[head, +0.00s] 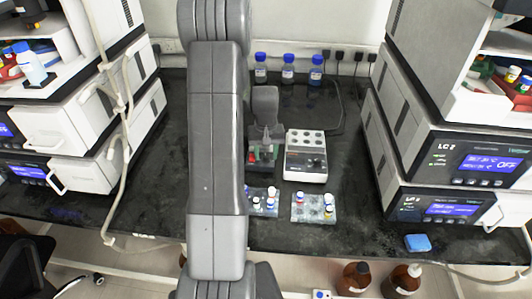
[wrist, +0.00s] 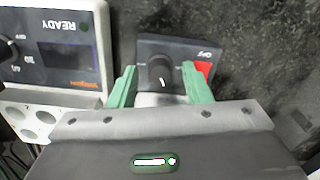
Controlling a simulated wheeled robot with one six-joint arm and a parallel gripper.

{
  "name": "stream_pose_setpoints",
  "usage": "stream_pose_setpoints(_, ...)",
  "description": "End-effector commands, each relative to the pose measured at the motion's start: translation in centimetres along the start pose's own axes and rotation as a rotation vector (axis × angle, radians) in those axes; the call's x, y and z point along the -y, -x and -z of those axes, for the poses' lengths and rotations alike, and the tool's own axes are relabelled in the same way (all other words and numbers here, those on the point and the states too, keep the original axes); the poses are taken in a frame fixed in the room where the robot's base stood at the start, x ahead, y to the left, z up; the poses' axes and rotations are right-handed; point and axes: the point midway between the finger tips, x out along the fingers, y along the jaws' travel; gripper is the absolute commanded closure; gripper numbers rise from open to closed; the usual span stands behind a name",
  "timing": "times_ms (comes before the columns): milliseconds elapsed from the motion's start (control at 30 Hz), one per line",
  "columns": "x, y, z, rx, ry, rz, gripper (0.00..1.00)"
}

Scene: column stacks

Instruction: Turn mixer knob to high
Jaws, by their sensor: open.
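The mixer is a small dark box with a red patch and an "OFF" label (wrist: 205,55) on its panel, which appears upside down in the wrist view. Its round black knob (wrist: 160,72) has a short white mark on the side toward the bottom of the picture. My gripper (wrist: 159,68) is open. Its two green fingers stand on either side of the knob, with a visible gap on each side. In the head view the mixer (head: 262,168) is on the bench below my gripper, which hides most of it, including the knob.
A white dry-block heater (head: 306,160) stands close to the right of the mixer; its READY display (wrist: 60,45) shows in the wrist view. Trays of vials (head: 314,208) lie in front. Blue-capped bottles (head: 288,70) stand behind. Instrument stacks flank the bench.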

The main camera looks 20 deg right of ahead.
Motion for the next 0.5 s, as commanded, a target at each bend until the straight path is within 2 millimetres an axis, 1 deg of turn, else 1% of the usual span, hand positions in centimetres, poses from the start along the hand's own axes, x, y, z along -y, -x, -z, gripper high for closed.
stream_pose_setpoints(267,0.00,-0.25,-0.02,0.001,0.000,0.000,0.56)
stream_pose_setpoints(300,0.00,-0.25,-0.02,0.001,0.000,0.000,0.58)
stream_pose_setpoints(367,0.00,-0.24,-0.01,0.000,0.000,0.000,0.70)
stream_pose_setpoints(500,0.00,-0.23,-0.01,0.000,0.000,0.000,0.97)
